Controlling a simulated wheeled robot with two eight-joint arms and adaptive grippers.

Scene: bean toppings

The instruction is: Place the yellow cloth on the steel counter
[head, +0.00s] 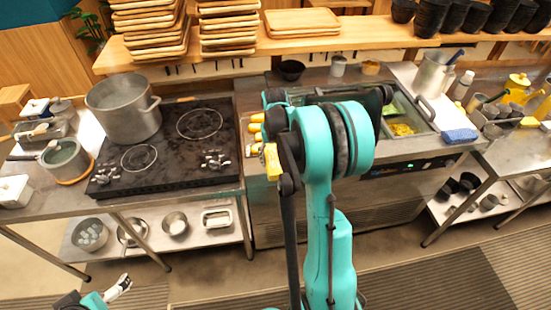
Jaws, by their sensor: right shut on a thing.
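My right arm rises through the middle of the head view and bends over at the top. My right gripper (274,161) is shut on a small yellow piece that looks like the yellow cloth (272,163). The cloth is seen in front of the steel counter (436,146); whether it touches the counter is hard to tell. My arm hides much of the counter's middle. My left gripper (121,285) is low at the bottom left, over the floor; its jaws are too small to read.
A black cooktop (175,140) with a large steel pot (122,108) stands left of my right arm. A blue sponge (460,136) lies on the counter's right. Stacked wooden trays (230,30) and black cups (433,18) line the shelf above. Open floor lies in front.

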